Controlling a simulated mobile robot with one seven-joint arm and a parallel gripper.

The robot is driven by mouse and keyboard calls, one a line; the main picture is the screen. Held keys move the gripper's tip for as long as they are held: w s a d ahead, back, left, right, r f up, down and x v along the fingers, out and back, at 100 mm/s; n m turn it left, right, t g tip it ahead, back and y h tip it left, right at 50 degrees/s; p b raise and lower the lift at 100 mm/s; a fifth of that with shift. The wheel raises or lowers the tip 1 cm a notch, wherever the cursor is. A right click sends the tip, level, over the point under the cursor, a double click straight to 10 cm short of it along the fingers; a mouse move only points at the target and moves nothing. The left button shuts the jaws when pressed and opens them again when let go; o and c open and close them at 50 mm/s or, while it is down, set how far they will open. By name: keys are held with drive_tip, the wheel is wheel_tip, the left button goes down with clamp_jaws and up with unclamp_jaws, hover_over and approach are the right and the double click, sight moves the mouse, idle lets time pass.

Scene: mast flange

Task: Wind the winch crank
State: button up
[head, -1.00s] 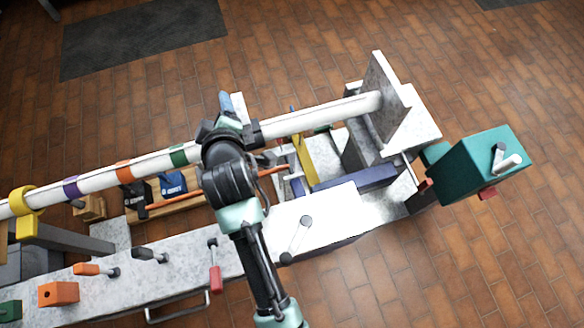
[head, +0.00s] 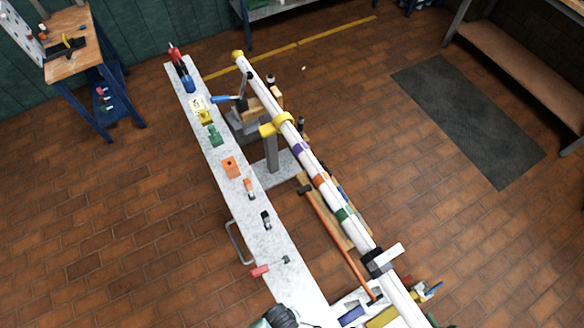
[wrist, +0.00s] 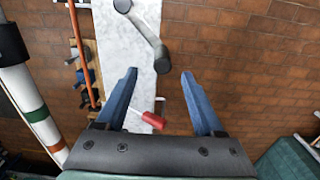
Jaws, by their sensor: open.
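In the wrist view, my gripper (wrist: 159,73) is open, with two blue fingers apart and nothing held. A grey crank-like arm (wrist: 146,38) with round ends stands over the pale bench top, just beyond the fingertips. In the head view, a crank with a blue handle (head: 222,98) sits by the post near the far end of the mast. I cannot tell which crank belongs to the winch.
The long white bench (head: 200,140) carries several small coloured fittings and a red-handled lever (head: 260,270). The banded white mast (head: 323,182) runs alongside it. A bench handle (head: 238,243) sticks out at the left. A wooden-topped table (head: 75,50) stands far left.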

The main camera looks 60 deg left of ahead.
drive_tip(key=shift+s+f+b, duration=0.2)
drive_tip(key=shift+f+b, duration=0.3)
wheel_tip(320, 180, down, 7)
drive_tip(key=b, duration=0.7)
drive_tip(key=shift+f+b, duration=0.15)
drive_tip(key=shift+b, duration=0.15)
drive_tip(key=shift+r+p, duration=0.25)
drive_tip(key=shift+p, duration=0.05)
drive_tip(key=shift+c, duration=1)
clamp_jaws()
